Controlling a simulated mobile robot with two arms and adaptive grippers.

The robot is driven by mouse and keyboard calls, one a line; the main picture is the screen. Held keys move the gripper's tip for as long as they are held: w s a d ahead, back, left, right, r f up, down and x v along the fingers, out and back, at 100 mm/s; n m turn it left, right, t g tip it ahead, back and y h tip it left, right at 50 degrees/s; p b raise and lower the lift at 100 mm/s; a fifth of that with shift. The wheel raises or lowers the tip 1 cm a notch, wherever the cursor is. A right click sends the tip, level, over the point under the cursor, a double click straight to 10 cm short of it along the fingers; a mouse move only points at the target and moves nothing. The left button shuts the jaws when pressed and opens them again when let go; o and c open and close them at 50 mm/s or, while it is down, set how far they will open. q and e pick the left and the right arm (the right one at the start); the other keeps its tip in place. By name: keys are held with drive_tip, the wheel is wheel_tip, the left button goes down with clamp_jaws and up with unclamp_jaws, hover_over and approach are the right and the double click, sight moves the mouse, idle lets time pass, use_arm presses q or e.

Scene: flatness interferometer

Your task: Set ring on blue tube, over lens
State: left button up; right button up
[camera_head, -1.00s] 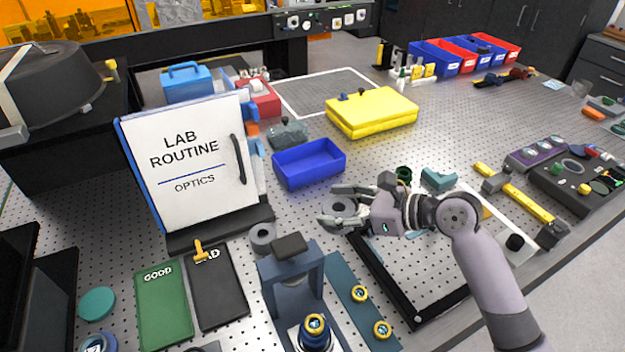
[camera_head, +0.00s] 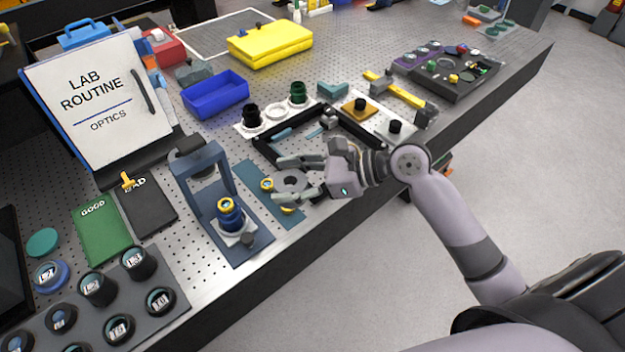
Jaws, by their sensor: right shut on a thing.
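The grey ring (camera_head: 292,181) is held flat between the fingers of my right gripper (camera_head: 300,178), which is shut on it. The gripper reaches in from the right, and the ring appears above the blue-grey strip with yellow-rimmed pieces (camera_head: 267,184). The blue tube (camera_head: 230,214) stands upright on a white square base at the front of the blue-grey frame stand. A yellow rim shows at its top, with a glassy lens-like face inside it. The ring is to the right of the tube and apart from it. My left gripper is out of view.
The stand's tall arch (camera_head: 206,165) rises just behind the tube. A rack (camera_head: 97,290) of labelled lenses lies front left, beside the green GOOD mat (camera_head: 101,229) and black BAD mat (camera_head: 147,203). A black frame (camera_head: 262,148) lies behind the gripper. The table's front edge is close.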

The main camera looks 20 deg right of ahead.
drive_tip(key=w+a+r+n+g+y+p, duration=0.15)
drive_tip(key=w+a+p, duration=0.45)
drive_tip(key=a, duration=0.6)
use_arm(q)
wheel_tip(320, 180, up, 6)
use_arm(e)
drive_tip(key=b, duration=0.7)
hover_over(230, 216)
drive_tip(key=w, duration=0.2)
drive_tip(key=shift+n+g+h, duration=0.25)
drive_tip(key=shift+n+g, duration=0.1)
drive_tip(key=shift+g, duration=0.1)
drive_tip(key=f, duration=0.4)
drive_tip(key=shift+w+a+f, duration=0.1)
drive_tip(key=shift+w+f, duration=0.1)
drive_tip(key=shift+f, duration=0.05)
use_arm(q)
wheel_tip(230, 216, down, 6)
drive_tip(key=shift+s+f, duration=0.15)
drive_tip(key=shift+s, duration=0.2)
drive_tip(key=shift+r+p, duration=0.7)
drive_tip(key=shift+p, duration=0.05)
use_arm(e)
drive_tip(key=shift+r, duration=0.1)
use_arm(q)
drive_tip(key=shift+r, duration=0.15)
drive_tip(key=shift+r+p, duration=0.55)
drive_tip(key=shift+p, duration=0.15)
